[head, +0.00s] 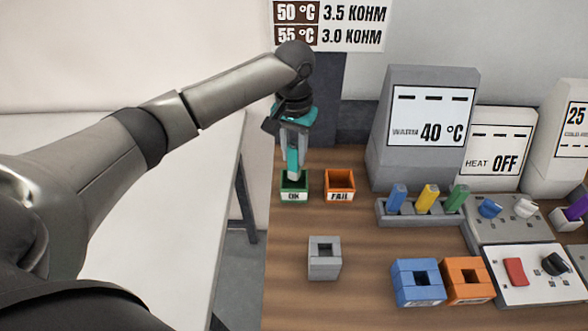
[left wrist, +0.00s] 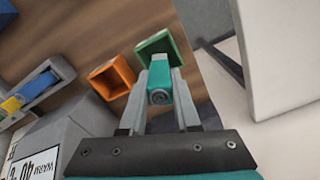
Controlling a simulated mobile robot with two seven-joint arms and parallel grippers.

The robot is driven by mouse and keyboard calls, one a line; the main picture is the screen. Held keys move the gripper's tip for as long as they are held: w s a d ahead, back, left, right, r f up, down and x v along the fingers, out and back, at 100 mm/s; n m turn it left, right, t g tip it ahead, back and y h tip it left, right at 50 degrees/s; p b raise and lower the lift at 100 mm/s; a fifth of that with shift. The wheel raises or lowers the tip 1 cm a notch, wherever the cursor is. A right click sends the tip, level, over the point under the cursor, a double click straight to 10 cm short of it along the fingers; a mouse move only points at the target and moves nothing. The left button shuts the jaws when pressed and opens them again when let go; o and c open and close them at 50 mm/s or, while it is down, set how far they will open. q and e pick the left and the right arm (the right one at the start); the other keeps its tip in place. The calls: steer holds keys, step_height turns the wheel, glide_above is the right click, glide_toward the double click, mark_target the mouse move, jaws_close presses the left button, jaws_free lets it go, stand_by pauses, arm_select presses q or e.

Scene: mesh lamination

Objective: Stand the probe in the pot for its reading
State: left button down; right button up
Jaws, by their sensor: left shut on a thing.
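My left gripper (head: 293,150) is shut on a teal stick (head: 293,163), held upright with its lower end at the mouth of the green OK bin (head: 295,196). I cannot tell whether its tip is inside. In the left wrist view the teal stick (left wrist: 158,88) sits between the fingers, with the green bin (left wrist: 168,45) beyond. A purple stick (head: 578,207) stands in a small holder at the right edge. No label shows which stick is the probe or which holed block is the pot. A grey block (head: 324,265) with a square hole stands at the front. My right gripper is out of view.
An orange FAIL bin (head: 340,185) stands beside the green one. A grey rack (head: 408,215) holds blue, yellow and green sticks. Blue (head: 417,290) and orange (head: 466,288) holed blocks stand by a switch panel (head: 535,285). Displays (head: 430,130) read "40 °C" and "OFF". Wood left of the grey block is clear.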

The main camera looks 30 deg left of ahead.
mark_target(294, 168)
arm_select(q)
step_height(294, 168, down, 5)
steer(key=shift+f+b, duration=0.15)
steer(key=shift+b, duration=0.3)
steer(key=c, duration=0.6)
jaws_free()
steer(key=shift+f, duration=0.1)
steer(key=shift+c, duration=0.2)
step_height(294, 168, up, 12)
steer(key=shift+r+p, duration=0.15)
steer(key=shift+p, duration=0.9)
